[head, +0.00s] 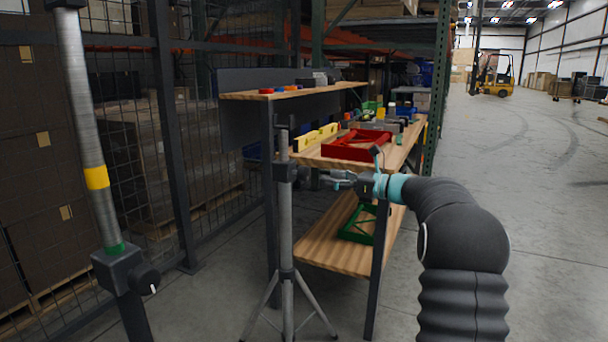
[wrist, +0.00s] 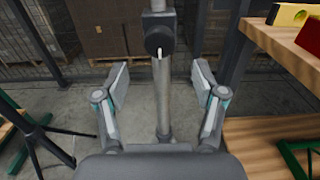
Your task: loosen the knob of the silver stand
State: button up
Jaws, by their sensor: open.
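The silver stand (head: 287,225) is a grey tripod pole left of the shelf bench in the head view. Its dark clamp collar (head: 282,171) carries a round black knob (wrist: 158,40) with a white mark, facing the wrist camera. The silver pole (wrist: 164,95) runs down below the knob in the wrist view. My gripper (head: 338,179) is to the right of the collar in the head view. In the wrist view my gripper (wrist: 160,76) is open and empty, with its fingers spread either side of the pole and the knob above and beyond their tips.
Another stand (head: 97,180) with a yellow band, green ring and black knob (head: 145,280) stands near at left. A wooden bench (head: 330,255) with a red frame (head: 357,146) and a yellow level (head: 314,137) is close behind my gripper. A mesh fence is on the left.

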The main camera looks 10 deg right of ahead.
aim_at(307, 174)
jog(key=x, duration=0.9)
jog(key=c, duration=1.2)
jog(key=shift+o, duration=0.2)
